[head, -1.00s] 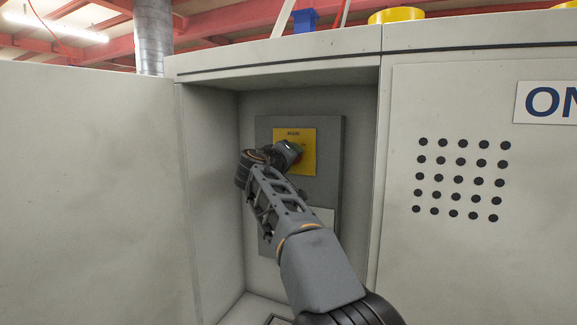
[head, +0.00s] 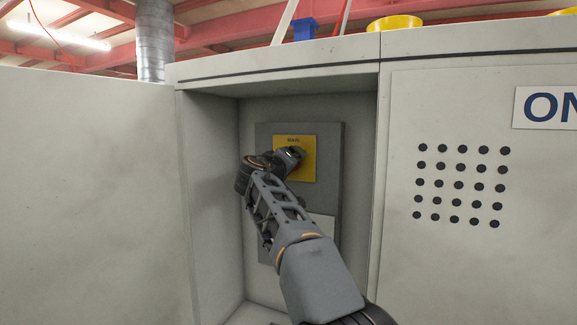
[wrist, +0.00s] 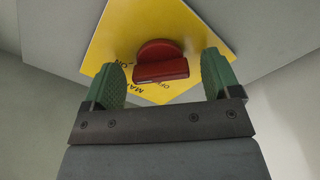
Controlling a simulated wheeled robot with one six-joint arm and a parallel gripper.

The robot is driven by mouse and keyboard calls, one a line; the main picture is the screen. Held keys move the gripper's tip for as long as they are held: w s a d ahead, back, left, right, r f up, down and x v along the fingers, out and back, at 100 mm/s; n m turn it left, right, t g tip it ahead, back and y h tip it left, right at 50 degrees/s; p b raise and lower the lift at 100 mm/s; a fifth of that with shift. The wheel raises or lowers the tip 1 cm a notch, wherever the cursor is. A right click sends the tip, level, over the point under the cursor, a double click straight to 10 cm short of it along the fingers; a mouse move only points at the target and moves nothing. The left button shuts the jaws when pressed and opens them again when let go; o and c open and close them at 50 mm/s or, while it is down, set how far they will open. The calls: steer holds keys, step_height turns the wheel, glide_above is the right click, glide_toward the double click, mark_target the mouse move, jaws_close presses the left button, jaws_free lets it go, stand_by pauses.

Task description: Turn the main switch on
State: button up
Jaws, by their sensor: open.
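The main switch is a red rotary knob (wrist: 160,62) on a yellow plate (head: 308,168), which also shows in the wrist view (wrist: 112,38). The plate is fixed to a grey panel (head: 330,190) inside the open cabinet. In the wrist view my gripper (wrist: 162,75) is open, with one green finger on each side of the knob and gaps between them. The knob's grip bar lies roughly crosswise in that view. In the head view my gripper (head: 297,154) is at the plate and hides the knob. The lettering on the plate is partly covered.
The open cabinet door (head: 90,190) stands on the left. The cabinet's inner left wall (head: 210,180) is close to my wrist. A closed panel with round holes (head: 460,190) is on the right. A white label (head: 322,222) sits below the plate.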

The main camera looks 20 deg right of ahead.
steer(key=b+v, duration=0.1)
steer(key=v, duration=1.3)
steer(key=shift+b, duration=0.35)
